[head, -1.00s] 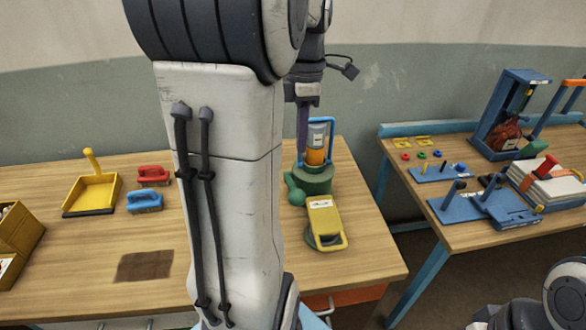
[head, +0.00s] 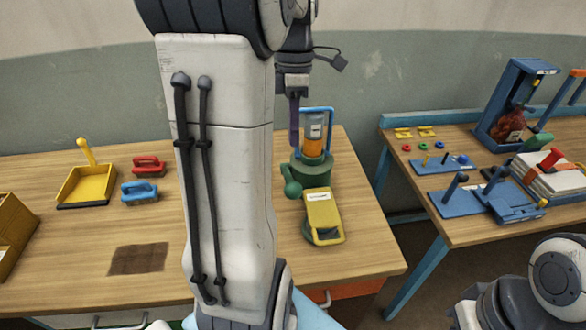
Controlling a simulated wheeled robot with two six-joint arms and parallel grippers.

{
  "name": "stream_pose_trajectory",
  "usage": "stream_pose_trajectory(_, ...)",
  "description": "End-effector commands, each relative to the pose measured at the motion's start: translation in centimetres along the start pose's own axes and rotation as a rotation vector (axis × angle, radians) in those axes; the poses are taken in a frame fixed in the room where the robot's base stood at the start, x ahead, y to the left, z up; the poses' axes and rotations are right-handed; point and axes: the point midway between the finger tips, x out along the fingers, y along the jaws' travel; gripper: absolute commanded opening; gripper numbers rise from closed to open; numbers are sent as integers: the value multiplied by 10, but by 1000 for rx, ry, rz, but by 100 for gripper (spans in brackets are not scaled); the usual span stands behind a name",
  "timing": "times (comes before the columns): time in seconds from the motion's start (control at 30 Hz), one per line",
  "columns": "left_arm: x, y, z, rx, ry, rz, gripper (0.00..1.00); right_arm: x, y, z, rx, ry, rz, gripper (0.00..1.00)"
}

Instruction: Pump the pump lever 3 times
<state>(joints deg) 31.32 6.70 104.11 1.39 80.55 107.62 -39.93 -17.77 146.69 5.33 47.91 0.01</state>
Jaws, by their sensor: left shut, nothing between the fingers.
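The pump stands on the wooden table, right of my left arm. It has a round green base (head: 312,172), a clear cylinder with orange content (head: 314,140) and a blue frame. A green ball-ended part (head: 291,186) sticks out at its left, and a yellow plate (head: 323,212) slopes down in front; I cannot tell which is the pump lever. My left gripper (head: 294,148) points down just left of the cylinder, shut and empty; I cannot tell whether it touches the pump. My right arm shows at the lower right, its gripper out of view.
A yellow dustpan (head: 86,186), a red brush (head: 149,166) and a blue brush (head: 140,192) lie on the left of the table. A dark patch (head: 139,258) marks the front. A second table with blue fixtures (head: 460,196) stands at the right, across a gap.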

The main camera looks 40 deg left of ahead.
Motion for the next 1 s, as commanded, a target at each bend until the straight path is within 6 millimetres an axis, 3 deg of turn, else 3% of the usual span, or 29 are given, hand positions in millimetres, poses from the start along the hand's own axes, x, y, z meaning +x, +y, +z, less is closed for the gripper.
stream_pose_trajectory(0.2,47,-1,0,0,2,-5,0,-4,0,0,0,0,0,0)
stream_pose_trajectory(0.4,78,-1,0,0,1,-3,0,-8,-1,0,1,0,0,0)
stream_pose_trajectory(0.6,91,-1,0,0,0,-1,0,-10,-1,-1,1,0,0,0)
stream_pose_trajectory(1.0,95,-1,0,1,0,10,0,-5,0,0,0,0,0,0)
